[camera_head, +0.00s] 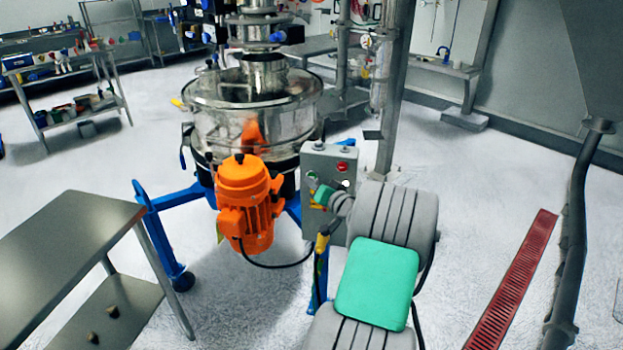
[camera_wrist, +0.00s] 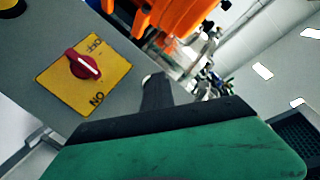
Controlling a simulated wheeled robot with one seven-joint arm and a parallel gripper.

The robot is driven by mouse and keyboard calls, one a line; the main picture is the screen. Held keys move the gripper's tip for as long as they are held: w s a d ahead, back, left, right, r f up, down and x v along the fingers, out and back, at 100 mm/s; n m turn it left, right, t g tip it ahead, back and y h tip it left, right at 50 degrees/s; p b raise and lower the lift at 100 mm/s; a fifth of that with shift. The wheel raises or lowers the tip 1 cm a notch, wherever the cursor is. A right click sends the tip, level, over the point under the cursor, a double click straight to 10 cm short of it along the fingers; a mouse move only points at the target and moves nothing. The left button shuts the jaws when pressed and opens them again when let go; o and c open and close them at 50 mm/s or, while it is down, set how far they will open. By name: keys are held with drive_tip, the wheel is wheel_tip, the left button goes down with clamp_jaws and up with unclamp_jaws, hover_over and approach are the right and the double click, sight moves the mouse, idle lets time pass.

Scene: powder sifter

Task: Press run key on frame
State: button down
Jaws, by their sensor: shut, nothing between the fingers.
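A grey control box (camera_head: 318,158) stands on the blue frame of the sifter, with a red button (camera_head: 342,167) at its upper right and a green one (camera_head: 312,176) at its left. None of them carries a readable run label. My gripper (camera_head: 316,192) is in front of the box's lower left, small and partly hidden by my arm. In the wrist view its dark fingers (camera_wrist: 156,92) are together and empty, close to the box face (camera_wrist: 125,75). A red rotary switch (camera_wrist: 82,65) on a yellow ON/OFF plate is beside them. Contact cannot be told.
The orange motor (camera_head: 246,205) hangs left of the box, below the steel sifter drum (camera_head: 225,125). A black cable loops under it. A steel table (camera_head: 75,240) stands at the left. Open floor lies right of my arm, up to a red floor grate (camera_head: 515,275).

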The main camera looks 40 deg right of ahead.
drive_tip(key=shift+s+a, duration=0.45)
drive_tip(key=shift+a, duration=0.15)
drive_tip(key=s+a, duration=0.2)
drive_tip(key=a, duration=0.2)
drive_tip(key=shift+s+a, duration=0.1)
drive_tip(key=shift+s, duration=0.3)
idle(0.4)
